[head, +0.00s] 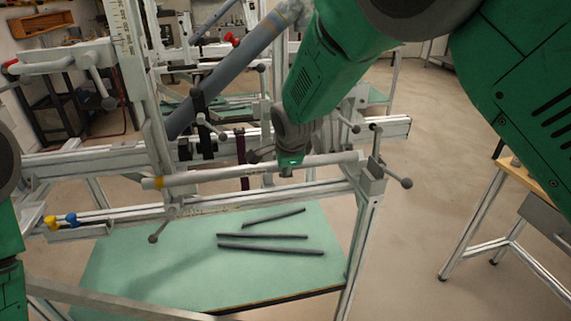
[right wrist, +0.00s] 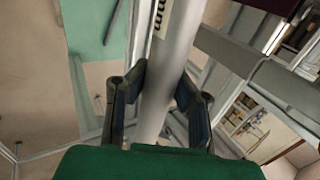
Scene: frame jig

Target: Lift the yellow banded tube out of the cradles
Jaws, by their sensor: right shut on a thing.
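The yellow banded tube (head: 225,174) is a long light grey tube lying nearly level across the front of the frame jig, with a yellow band (head: 158,182) near its left end. My right gripper (head: 290,165) is shut on the tube right of its middle. In the right wrist view the tube (right wrist: 172,75) runs between the two dark fingers (right wrist: 160,95). The tube's right end is by the clamp post (head: 371,178). I cannot tell whether the tube touches the cradles. My left gripper is out of view; only part of my left arm shows.
Several dark rods (head: 270,249) lie on the green board (head: 150,265) below the jig. A thicker grey tube (head: 225,80) slants up behind. Clamp handles with round knobs (head: 406,183) stick out around the tube. A side table (head: 510,172) stands at right, with open floor between.

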